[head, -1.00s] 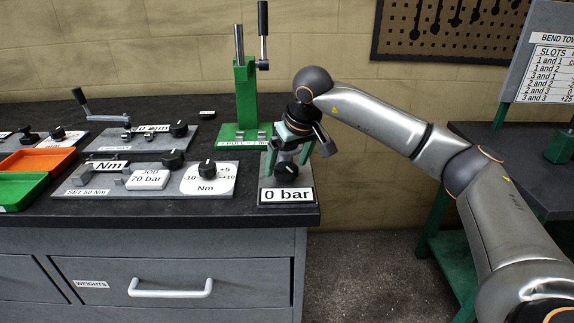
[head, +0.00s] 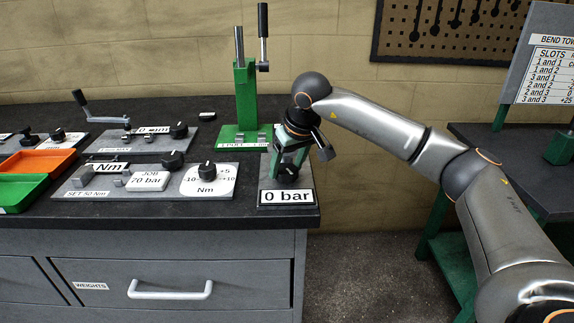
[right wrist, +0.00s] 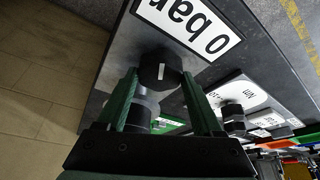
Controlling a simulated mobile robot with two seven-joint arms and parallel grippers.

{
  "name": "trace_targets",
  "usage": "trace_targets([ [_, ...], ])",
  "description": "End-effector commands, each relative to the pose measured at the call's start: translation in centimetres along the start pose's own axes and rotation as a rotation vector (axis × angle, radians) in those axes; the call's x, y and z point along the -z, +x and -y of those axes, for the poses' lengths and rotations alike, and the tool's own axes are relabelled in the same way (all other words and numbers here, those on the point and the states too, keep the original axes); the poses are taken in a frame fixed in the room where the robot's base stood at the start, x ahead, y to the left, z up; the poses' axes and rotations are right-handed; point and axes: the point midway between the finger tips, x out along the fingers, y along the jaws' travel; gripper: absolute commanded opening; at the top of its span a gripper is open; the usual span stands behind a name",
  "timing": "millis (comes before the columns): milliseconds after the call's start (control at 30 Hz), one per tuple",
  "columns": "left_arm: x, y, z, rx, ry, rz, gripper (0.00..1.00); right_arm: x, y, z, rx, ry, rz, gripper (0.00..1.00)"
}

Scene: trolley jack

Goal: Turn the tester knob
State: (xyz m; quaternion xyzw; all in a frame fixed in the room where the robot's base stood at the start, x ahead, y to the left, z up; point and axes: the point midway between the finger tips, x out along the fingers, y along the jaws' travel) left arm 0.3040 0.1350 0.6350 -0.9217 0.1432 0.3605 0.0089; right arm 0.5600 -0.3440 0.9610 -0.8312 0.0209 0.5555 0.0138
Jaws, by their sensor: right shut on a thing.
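The tester is a grey plate (head: 265,180) at the front right corner of the bench, with a sign reading "0 bar" (head: 287,197). Its black knob (head: 287,174) is partly hidden by my right gripper (head: 290,168) in the head view. In the right wrist view the knob (right wrist: 160,68) shows a white mark and sits between the two green fingers of my right gripper (right wrist: 160,76), which are shut on it. My left gripper is not in view.
A panel with a "Nm" dial (head: 207,170) lies left of the tester. A green press with a lever (head: 245,95) stands behind. Orange (head: 40,161) and green (head: 20,190) trays are at the left. Open floor lies right of the bench.

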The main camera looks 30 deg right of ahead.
Motion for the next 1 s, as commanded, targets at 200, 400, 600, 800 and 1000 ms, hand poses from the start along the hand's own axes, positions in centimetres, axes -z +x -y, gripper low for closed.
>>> trace_targets([
  [200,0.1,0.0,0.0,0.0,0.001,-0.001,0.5,0.0,0.0,0.0,0.0,0.001,-0.001,0.12],
  [400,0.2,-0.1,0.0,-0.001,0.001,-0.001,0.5,0.1,-0.1,0.0,-0.008,0.02,-0.001,0.12],
  [600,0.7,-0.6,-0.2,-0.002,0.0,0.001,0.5,0.1,-0.3,0.1,-0.041,0.099,0.0,0.12],
  [800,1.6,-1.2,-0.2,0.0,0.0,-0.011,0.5,0.2,-0.3,0.2,-0.1,0.241,0.0,0.12],
  [1000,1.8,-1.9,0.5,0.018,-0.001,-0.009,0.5,0.3,-0.3,0.2,-0.173,0.415,-0.001,0.12],
])
